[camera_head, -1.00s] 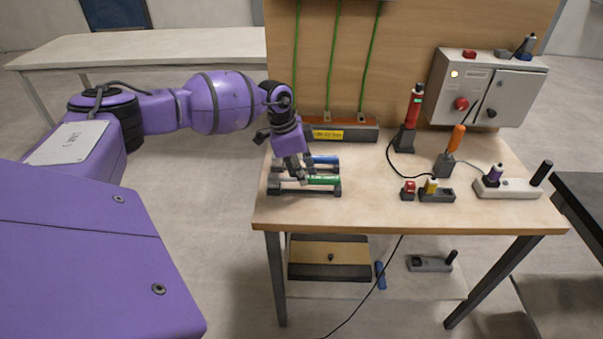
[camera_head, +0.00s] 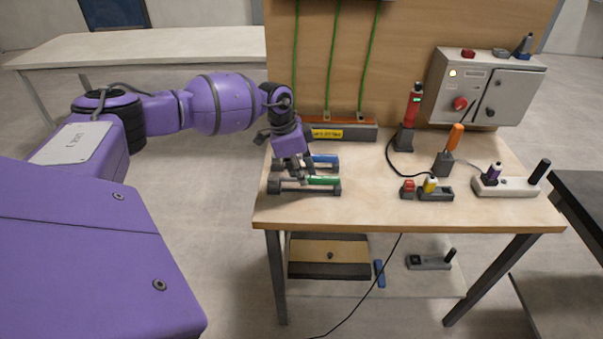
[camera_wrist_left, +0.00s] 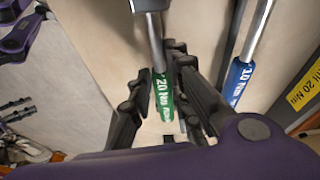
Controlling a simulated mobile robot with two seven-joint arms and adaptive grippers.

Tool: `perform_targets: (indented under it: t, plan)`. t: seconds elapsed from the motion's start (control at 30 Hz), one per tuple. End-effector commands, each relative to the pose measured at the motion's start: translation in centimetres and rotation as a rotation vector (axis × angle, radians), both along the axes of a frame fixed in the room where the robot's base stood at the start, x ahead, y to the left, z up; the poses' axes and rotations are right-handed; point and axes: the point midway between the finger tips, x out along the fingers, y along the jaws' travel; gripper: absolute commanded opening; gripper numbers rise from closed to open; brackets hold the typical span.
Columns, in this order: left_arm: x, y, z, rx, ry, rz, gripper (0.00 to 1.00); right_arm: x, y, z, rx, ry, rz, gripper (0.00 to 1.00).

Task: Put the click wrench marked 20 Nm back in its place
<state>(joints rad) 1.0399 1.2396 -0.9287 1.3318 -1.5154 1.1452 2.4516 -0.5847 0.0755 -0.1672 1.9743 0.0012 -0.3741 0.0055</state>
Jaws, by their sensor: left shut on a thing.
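The click wrench with the green handle (camera_head: 324,181) lies level along the front rack (camera_head: 336,190) at the left of the workbench. In the left wrist view its green handle (camera_wrist_left: 162,98) reads 20 Nm, and its metal shaft runs to a dark bracket at the top. My left gripper (camera_head: 303,178) is shut on this wrench, its fingers on both sides of the handle. I cannot tell whether the wrench is fully seated or slightly above the rack. A blue-handled wrench (camera_head: 325,159) lies just behind, parallel; it also shows in the left wrist view (camera_wrist_left: 238,82).
A box with a yellow label (camera_head: 327,133) stands behind the wrenches. To the right are a red tool in a stand (camera_head: 413,105), an orange-handled screwdriver (camera_head: 455,138) and small holders. A grey control box (camera_head: 485,88) is at the back right. The bench's front middle is clear.

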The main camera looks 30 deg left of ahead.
Motion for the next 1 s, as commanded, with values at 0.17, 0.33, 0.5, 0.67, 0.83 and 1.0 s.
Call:
perform_targets:
  t: [0.17,0.33,0.5,0.67,0.83,1.0]
  plan:
    - [0.06,0.01,0.01,0.000,-0.003,0.001,0.00,0.24,-0.06,0.35,-0.002,-0.006,0.002,0.40]
    - [0.05,-0.01,-0.23,0.000,-0.003,0.000,0.00,0.40,-0.17,0.60,-0.005,-0.011,0.006,0.40]
    - [0.02,-0.03,-0.38,-0.001,-0.002,-0.001,0.20,0.34,-0.27,0.55,-0.007,-0.009,0.010,0.40]
    - [0.00,-0.02,-0.42,-0.001,-0.001,0.000,0.39,0.32,-0.29,0.53,-0.008,-0.009,0.010,0.40]
    - [0.00,-0.01,-0.41,0.000,0.000,0.000,0.39,0.32,-0.28,0.53,-0.008,-0.009,0.010,0.40]
    - [-0.04,0.01,-0.46,0.001,0.001,0.000,0.56,0.32,-0.24,0.54,-0.006,-0.009,0.008,0.40]
